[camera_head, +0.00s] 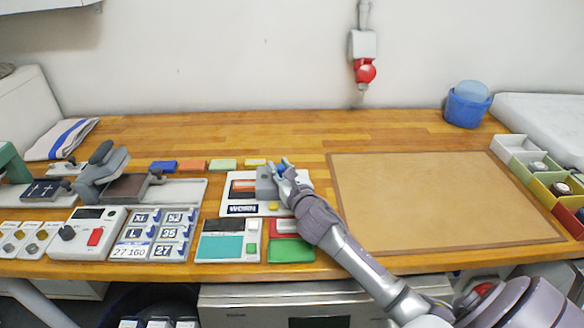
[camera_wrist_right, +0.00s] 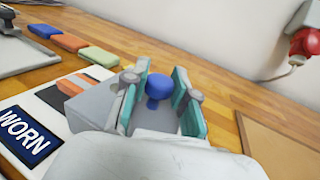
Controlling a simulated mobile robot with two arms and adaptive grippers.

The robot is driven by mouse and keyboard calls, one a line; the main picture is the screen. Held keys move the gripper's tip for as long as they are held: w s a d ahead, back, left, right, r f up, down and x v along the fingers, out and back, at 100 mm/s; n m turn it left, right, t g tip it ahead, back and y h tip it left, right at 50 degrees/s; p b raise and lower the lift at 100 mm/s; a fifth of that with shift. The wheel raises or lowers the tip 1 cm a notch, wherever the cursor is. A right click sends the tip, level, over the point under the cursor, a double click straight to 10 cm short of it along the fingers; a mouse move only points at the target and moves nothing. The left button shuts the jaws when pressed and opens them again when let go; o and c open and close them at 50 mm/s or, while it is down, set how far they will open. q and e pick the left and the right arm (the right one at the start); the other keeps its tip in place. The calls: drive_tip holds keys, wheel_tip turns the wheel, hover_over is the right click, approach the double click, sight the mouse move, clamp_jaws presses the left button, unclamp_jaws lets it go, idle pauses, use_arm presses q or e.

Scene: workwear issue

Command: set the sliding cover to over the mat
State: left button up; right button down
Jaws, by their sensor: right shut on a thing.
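The sliding cover (camera_head: 264,186) is a grey block with a blue knob, on a white board (camera_head: 231,207) with a dark "WORN" label. The block also shows in the right wrist view (camera_wrist_right: 92,107), and the knob (camera_wrist_right: 157,88) stands between the finger pads. My right gripper (camera_head: 281,170) is shut on this knob. Orange and black patches show beside the cover, on its left. What lies under the cover is hidden. A large tan mat with a brown border (camera_head: 440,200) lies flat to the right, apart from the cover. My left gripper is not in view.
A panel with a teal screen (camera_head: 222,246) and red and green cards (camera_head: 291,250) lie in front of the board. Coloured blocks (camera_head: 193,165) lie behind it. A blue tub (camera_head: 467,105) and open bins (camera_head: 545,180) stand right. The back middle is clear.

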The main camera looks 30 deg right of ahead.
drive_tip(key=w+a, duration=0.1)
drive_tip(key=a, duration=0.1)
drive_tip(key=w+a, duration=0.2)
drive_tip(key=a, duration=0.1)
drive_tip(key=w+a, duration=0.1)
drive_tip(key=a, duration=0.1)
drive_tip(key=shift+w+a, duration=0.2)
drive_tip(key=c, duration=1.3)
unclamp_jaws()
drive_tip(key=shift+r, duration=0.1)
drive_tip(key=o, duration=0.4)
drive_tip(key=shift+w+a, duration=0.15)
drive_tip(key=shift+c, duration=0.2)
